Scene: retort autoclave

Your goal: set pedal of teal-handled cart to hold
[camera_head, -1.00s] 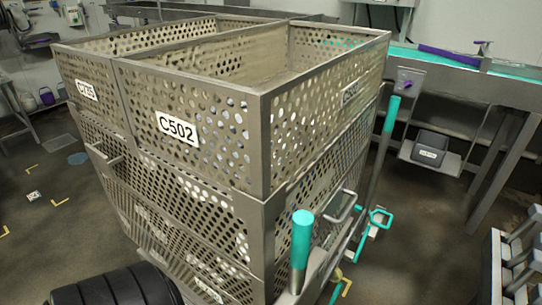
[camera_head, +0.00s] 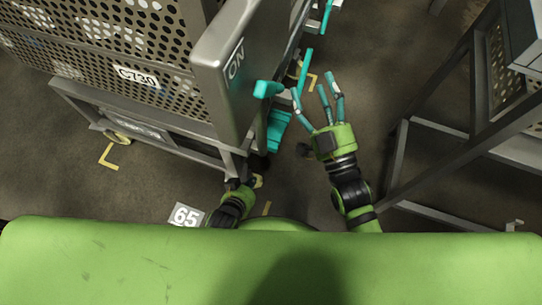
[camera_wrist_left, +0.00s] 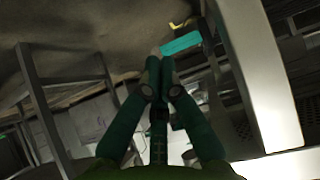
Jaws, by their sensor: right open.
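The cart (camera_head: 225,85) with teal parts stands at the left of the head view, its grey end panel marked "ON". A flat teal pedal (camera_head: 279,130) sticks out low beside that panel; a teal piece also shows ahead of my fingers in the left wrist view (camera_wrist_left: 182,44). My left gripper (camera_wrist_left: 158,55) has its fingers together with nothing seen between them, the tips close to the teal piece; contact cannot be told. In the head view its fingers are hidden below the panel. My right gripper (camera_head: 316,85) is open and empty, right of the pedal.
A grey metal frame (camera_head: 402,150) stands at the right. A white floor mark "65" (camera_head: 186,216) and yellow corner marks lie on the dark floor. A strip of floor is clear between cart and frame. The cart's perforated basket is labelled "C730" (camera_head: 137,76).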

